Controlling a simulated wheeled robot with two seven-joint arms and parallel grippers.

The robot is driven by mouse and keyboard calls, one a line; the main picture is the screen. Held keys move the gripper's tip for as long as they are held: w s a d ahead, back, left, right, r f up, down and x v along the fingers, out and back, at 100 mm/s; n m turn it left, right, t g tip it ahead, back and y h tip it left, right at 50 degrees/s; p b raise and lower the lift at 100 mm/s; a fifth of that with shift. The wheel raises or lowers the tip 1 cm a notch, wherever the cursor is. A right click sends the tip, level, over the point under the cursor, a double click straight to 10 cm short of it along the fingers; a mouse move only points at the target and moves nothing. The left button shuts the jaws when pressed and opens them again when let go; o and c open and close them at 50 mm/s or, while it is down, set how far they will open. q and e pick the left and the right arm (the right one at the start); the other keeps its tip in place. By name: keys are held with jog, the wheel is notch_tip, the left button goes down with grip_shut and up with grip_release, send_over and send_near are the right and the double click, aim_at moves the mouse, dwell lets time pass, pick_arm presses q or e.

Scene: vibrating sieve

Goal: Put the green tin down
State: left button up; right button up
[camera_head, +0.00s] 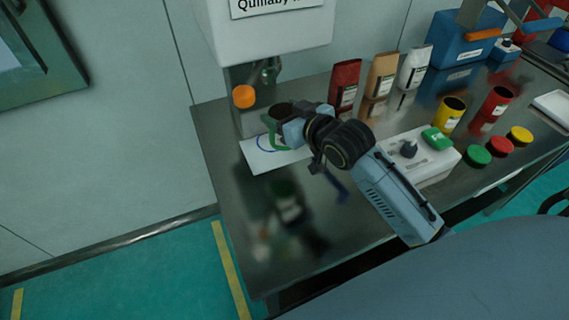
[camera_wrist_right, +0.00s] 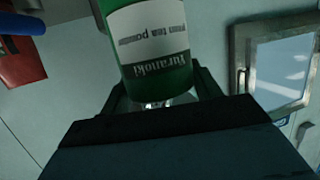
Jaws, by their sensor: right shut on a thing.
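The green tin (camera_head: 272,127) is in my right gripper (camera_head: 291,131), which is shut on it from the right. Its dark round top faces up in the head view, and the gripper hides part of its side. The tin fills the upper middle of the right wrist view (camera_wrist_right: 158,50), its white label upside down between the fingers. The tin is over or on a white sheet (camera_head: 262,164) with a blue ring; I cannot tell whether it touches. My left gripper is not in view.
A white machine (camera_head: 265,30) with an orange knob (camera_head: 243,96) stands behind the sheet. Bags (camera_head: 346,82), a yellow tin (camera_head: 449,114), a red tin (camera_head: 494,104), several lids (camera_head: 476,156) and a white device (camera_head: 425,163) are to the right. The front left tabletop (camera_head: 245,215) is clear.

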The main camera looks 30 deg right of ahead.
jog(key=f, duration=0.3)
jog(key=f+b, duration=0.1)
jog(key=f, duration=0.2)
jog(key=shift+w+d+f, duration=0.1)
jog(key=shift+w+d, duration=0.05)
jog(key=shift+w, duration=0.05)
notch_tip(320, 180, down, 4)
jog(key=shift+r+b, duration=0.1)
jog(key=shift+b, duration=0.5)
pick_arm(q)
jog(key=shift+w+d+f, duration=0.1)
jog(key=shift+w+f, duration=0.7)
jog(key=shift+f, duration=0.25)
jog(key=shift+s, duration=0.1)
pick_arm(e)
jog(key=o, duration=1)
